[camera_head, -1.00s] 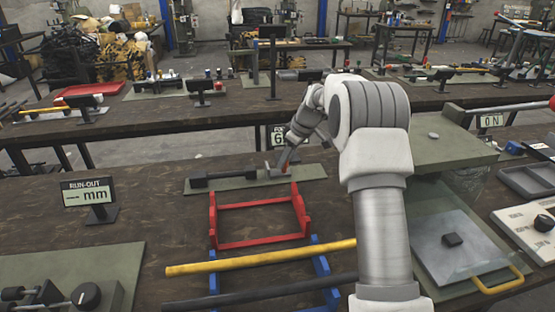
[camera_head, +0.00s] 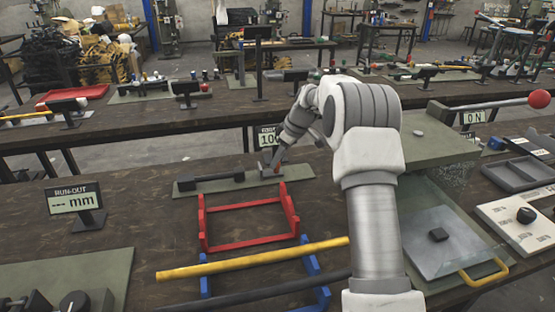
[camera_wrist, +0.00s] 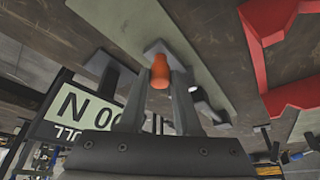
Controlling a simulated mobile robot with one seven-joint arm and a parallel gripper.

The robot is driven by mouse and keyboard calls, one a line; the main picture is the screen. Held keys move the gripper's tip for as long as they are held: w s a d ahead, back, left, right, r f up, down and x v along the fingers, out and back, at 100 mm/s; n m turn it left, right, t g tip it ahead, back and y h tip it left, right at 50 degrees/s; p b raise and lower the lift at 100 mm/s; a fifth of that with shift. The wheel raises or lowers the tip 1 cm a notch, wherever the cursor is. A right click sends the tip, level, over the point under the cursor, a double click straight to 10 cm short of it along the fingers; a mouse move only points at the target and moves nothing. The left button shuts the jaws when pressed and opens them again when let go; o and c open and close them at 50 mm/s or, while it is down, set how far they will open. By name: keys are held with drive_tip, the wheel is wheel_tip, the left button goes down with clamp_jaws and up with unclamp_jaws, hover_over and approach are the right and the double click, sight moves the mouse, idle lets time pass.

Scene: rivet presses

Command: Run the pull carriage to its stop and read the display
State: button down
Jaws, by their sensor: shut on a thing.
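The pull carriage is a small grey block (camera_head: 266,165) on a green base plate (camera_head: 298,177) with a black bar along it. My gripper (camera_head: 280,168) is at its right side. In the wrist view my gripper (camera_wrist: 160,85) is shut on the orange handle (camera_wrist: 160,72) of the carriage. The pull display (camera_head: 268,137) stands behind the plate and shows "10", its right part hidden by my arm. The display also appears upside down in the wrist view (camera_wrist: 72,108), with "00 N" readable and the rest covered by my gripper.
A red cradle (camera_head: 250,242) stands in front of the plate. A yellow rod (camera_head: 250,260) and a dark rod lie across a blue rack (camera_head: 312,268). The run-out display (camera_head: 73,202) at left shows dashes and "mm". A press lever with a red knob (camera_head: 539,98) is at right.

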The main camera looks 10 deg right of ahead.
drive_tip(key=shift+w+d+r, duration=0.1)
drive_tip(key=shift+d+r, duration=0.1)
drive_tip(key=shift+d, duration=1.15)
drive_tip(key=c, duration=1)
unclamp_jaws()
drive_tip(key=o, duration=0.4)
drive_tip(key=shift+d, duration=0.25)
drive_tip(key=shift+a, duration=0.1)
drive_tip(key=shift+a+f, duration=0.15)
drive_tip(key=shift+a, duration=0.25)
drive_tip(key=shift+p+v, duration=0.35)
drive_tip(key=shift+v, duration=0.45)
drive_tip(key=p+v, duration=0.9)
drive_tip(key=v, duration=0.9)
drive_tip(key=shift+s+r, duration=0.2)
drive_tip(key=shift+s, duration=0.15)
drive_tip(key=shift+a, duration=0.15)
